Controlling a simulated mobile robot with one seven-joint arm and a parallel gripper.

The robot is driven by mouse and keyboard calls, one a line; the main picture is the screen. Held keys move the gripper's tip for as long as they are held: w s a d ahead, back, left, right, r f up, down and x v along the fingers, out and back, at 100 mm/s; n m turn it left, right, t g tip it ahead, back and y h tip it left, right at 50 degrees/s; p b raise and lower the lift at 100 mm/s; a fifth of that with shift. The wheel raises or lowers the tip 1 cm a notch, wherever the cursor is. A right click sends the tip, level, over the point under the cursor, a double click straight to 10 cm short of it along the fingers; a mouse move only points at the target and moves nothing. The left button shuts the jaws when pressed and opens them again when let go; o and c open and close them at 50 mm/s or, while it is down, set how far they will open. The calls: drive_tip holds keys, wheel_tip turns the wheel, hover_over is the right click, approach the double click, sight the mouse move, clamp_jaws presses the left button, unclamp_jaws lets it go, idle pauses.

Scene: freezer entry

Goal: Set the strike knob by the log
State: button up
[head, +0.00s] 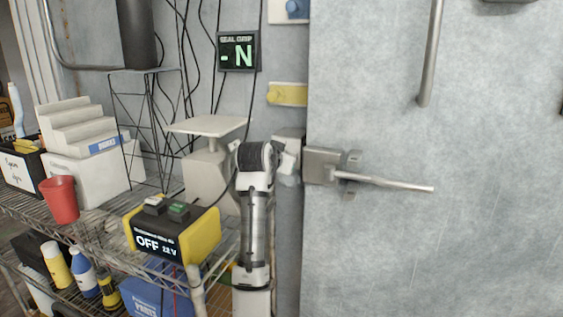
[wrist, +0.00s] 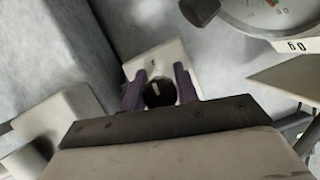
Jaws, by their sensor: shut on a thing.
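The strike knob (wrist: 160,94) is a round black knob with a white pointer line, on the face of a pale box (wrist: 157,61). The pointer stands nearly upright in the wrist view. A small dark mark is on the box face just above the knob. My gripper (wrist: 160,77) is shut on the knob, one purple finger on each side. In the head view my gripper (head: 288,163) is at the door frame, left of the door latch (head: 322,166); the knob is hidden there. I cannot make out a log in either view.
The big grey door (head: 460,240) with its lever handle (head: 390,183) is on the right. A wire shelf (head: 105,232) with a yellow-black "OFF" box (head: 160,243) and a red cup (head: 60,199) is on the left. A "SEAL GRIP" display (head: 238,52) shows "N". A round gauge (wrist: 265,12) is close by.

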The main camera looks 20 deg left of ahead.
drive_tip(key=m+y+b, duration=0.1)
drive_tip(key=m+y, duration=0.1)
drive_tip(key=m, duration=0.1)
drive_tip(key=shift+a, duration=0.15)
drive_tip(key=shift+a+r+m+t+y+b, duration=0.15)
drive_tip(key=shift+m+t+y+b, duration=0.5)
drive_tip(key=shift+m, duration=1.05)
drive_tip(key=shift+d+r+m+t+y+b, duration=0.1)
drive_tip(key=shift+m+t+y+b, duration=0.6)
drive_tip(key=shift+m, duration=1)
drive_tip(key=shift+a+r+m+t+y+b, duration=0.15)
drive_tip(key=shift+m+t+y+b, duration=0.4)
drive_tip(key=shift+m, duration=1.15)
drive_tip(key=o, duration=1)
drive_tip(key=shift+c, duration=0.2)
drive_tip(key=shift+d+b, duration=0.1)
drive_tip(key=shift+b, duration=0.2)
